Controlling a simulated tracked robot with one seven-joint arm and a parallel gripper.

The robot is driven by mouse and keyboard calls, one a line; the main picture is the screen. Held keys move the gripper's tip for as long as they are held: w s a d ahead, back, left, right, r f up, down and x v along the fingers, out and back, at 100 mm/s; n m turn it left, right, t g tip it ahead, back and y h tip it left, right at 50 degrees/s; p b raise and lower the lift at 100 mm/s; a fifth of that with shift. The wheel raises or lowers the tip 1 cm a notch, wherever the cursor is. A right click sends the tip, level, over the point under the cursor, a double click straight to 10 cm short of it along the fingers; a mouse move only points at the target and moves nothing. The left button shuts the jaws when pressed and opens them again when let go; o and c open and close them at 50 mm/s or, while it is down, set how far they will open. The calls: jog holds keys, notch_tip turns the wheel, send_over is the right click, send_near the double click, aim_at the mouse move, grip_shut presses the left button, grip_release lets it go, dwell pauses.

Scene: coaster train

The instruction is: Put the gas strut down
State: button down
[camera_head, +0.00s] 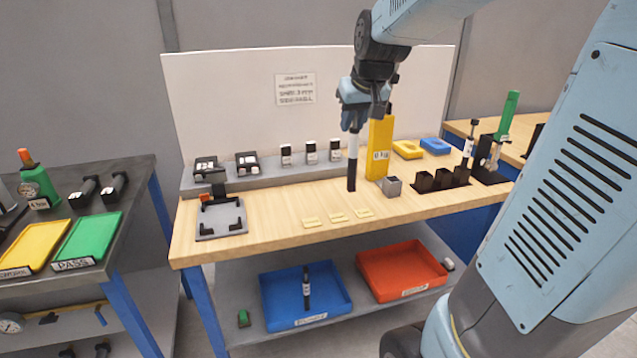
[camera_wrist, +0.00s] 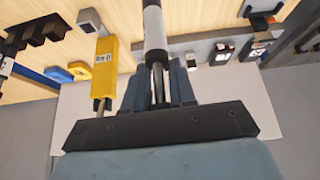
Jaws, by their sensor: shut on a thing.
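My gripper (camera_head: 354,112) is shut on the gas strut (camera_head: 352,165), a slim cylinder with a white upper part and a black lower part. The strut hangs upright over the wooden workbench (camera_head: 270,220). Its lower end appears at or just above the bench top; I cannot tell whether it touches. In the wrist view the strut (camera_wrist: 154,35) extends away from between the fingers (camera_wrist: 158,85), with its thin rod near them. A yellow block with a label (camera_head: 380,148) stands just right of the strut, and it also shows in the wrist view (camera_wrist: 105,68).
A small grey cube (camera_head: 392,187) and black holders (camera_head: 440,179) stand to the right. Flat yellow pieces (camera_head: 337,217) lie near the front edge. A grey fixture (camera_head: 221,218) sits at left. Blue (camera_head: 306,318) and red (camera_head: 402,290) trays are on the lower shelf.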

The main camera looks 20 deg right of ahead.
jog(key=w+a+f, duration=0.1)
jog(key=w+f, duration=1.1)
jog(key=w, duration=0.1)
jog(key=shift+w+a+f, duration=0.2)
jog(key=shift+a+f, duration=0.1)
jog(key=shift+f, duration=0.15)
jog(key=c, duration=0.9)
grip_release()
